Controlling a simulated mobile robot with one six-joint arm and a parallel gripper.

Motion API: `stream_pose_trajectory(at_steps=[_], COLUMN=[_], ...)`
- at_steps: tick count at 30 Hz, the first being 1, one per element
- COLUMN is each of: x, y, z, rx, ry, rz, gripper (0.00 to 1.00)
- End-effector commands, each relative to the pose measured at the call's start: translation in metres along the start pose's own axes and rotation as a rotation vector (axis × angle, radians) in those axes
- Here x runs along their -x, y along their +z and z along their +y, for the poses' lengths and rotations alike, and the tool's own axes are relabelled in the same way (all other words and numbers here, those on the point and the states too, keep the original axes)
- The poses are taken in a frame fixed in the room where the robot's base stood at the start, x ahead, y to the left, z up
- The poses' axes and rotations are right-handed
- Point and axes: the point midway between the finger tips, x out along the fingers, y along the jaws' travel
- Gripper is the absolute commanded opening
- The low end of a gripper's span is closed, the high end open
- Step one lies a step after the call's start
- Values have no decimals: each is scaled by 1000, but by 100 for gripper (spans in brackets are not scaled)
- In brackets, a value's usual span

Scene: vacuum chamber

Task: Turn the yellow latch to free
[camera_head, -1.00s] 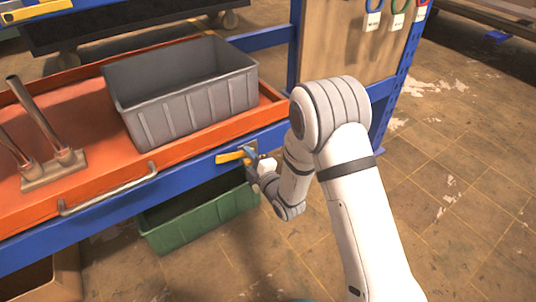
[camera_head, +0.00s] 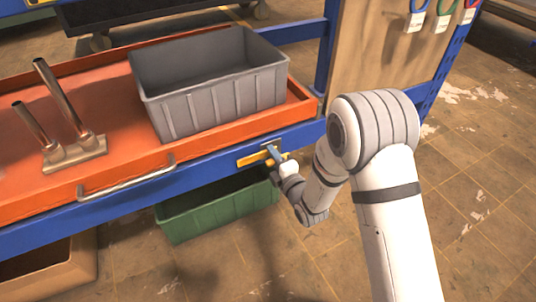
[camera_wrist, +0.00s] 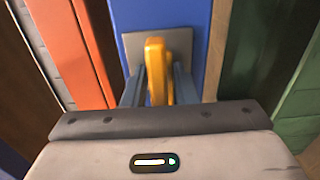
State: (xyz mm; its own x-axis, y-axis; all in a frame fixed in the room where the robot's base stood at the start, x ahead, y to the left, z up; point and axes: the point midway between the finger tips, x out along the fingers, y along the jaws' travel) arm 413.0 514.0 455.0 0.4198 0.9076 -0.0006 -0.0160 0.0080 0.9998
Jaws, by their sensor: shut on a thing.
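The yellow latch (camera_head: 255,160) sits on the front of the blue shelf beam, and in the head view its bar lies roughly along the beam. In the wrist view the latch (camera_wrist: 156,72) stands out from a grey plate (camera_wrist: 180,45) on the beam. My gripper (camera_head: 273,153) is at the right part of the latch. In the wrist view the two fingers of my gripper (camera_wrist: 158,88) are on either side of the latch, shut on it. The latch's pivot is hidden by the fingers.
An orange tray (camera_head: 110,186) with a metal handle (camera_head: 128,178) rests above the beam and holds a grey bin (camera_head: 215,105) and a metal pipe fixture (camera_head: 75,155). A green bin (camera_head: 215,212) is below. Open floor lies to the right.

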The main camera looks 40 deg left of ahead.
Motion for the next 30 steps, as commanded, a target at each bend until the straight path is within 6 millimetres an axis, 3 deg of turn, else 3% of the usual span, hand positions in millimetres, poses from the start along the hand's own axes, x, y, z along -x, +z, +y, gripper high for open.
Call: stream_pose_trajectory(at_steps=[2,3,7,16,30], x=[0,0,-1,3,70], y=[5,4,0,-6,-1], z=[-1,-1,-1,1,0], rx=[0,0,-1,-1,-2], ry=[-3,-3,-2,0,-3], rz=[-16,-15,-7,5,-1], gripper=[0,26,36,36,36])
